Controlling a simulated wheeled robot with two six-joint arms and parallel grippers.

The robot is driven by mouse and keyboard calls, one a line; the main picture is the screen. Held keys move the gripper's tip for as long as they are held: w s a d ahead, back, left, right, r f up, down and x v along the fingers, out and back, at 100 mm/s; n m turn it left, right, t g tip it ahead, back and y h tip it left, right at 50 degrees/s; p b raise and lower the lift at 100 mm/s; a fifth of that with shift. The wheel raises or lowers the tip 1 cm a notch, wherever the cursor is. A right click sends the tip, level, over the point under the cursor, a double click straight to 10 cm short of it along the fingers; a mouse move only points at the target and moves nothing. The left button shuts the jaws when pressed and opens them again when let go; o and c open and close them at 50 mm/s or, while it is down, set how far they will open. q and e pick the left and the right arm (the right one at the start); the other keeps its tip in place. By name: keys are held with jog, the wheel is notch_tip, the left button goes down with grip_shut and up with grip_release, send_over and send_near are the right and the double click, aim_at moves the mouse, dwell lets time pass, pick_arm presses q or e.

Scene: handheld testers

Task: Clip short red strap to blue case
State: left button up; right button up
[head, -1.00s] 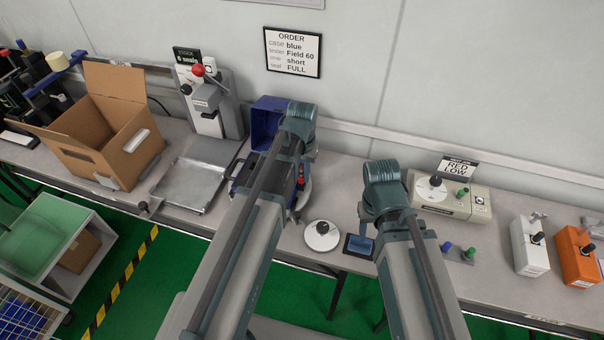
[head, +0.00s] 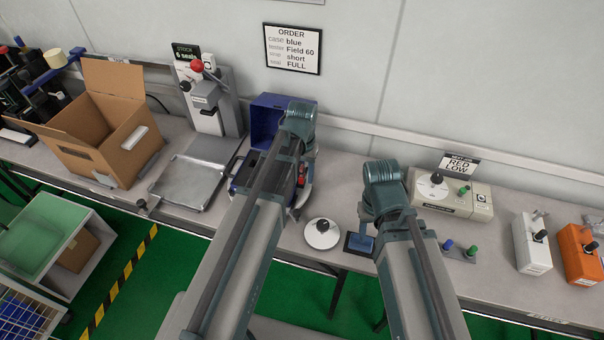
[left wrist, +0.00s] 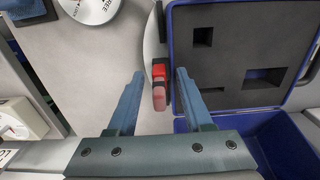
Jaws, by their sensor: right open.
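The blue case (head: 266,112) stands open behind my left arm. Its open lid rises at the back. In the left wrist view its blue shell (left wrist: 285,140) and dark foam with cut-outs (left wrist: 240,55) fill the right side. A short red strap piece (left wrist: 159,74) with a black part stands beside the case edge. Its red also shows in the head view (head: 301,179), right of my left arm. My left gripper (left wrist: 160,78) is open, its fingers on either side of the red piece with gaps. My right gripper (head: 365,234) is partly hidden by its arm, open over a dark pad.
A white disc with a black knob (head: 322,234) lies between my arms. A press (head: 212,105), a metal tray (head: 187,183) and a cardboard box (head: 100,140) stand at left.

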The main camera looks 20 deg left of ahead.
pick_arm(q)
jog(key=shift+r, duration=0.1)
pick_arm(e)
jog(key=shift+r, duration=0.1)
pick_arm(q)
notch_tip(320, 180, up, 14)
jog(key=p, duration=1.4)
jog(key=shift+f, duration=0.2)
pick_arm(e)
notch_tip(320, 180, up, 14)
jog(key=shift+f, duration=0.2)
pick_arm(q)
jog(key=shift+f+b, duration=0.5)
jog(key=shift+b, duration=0.1)
jog(key=c, duration=0.5)
grip_shut()
notch_tip(320, 180, down, 6)
jog(key=b, duration=0.5)
jog(key=shift+r+b, duration=0.1)
jog(key=shift+b, duration=0.3)
pick_arm(e)
notch_tip(320, 180, down, 7)
jog(key=shift+r, duration=0.1)
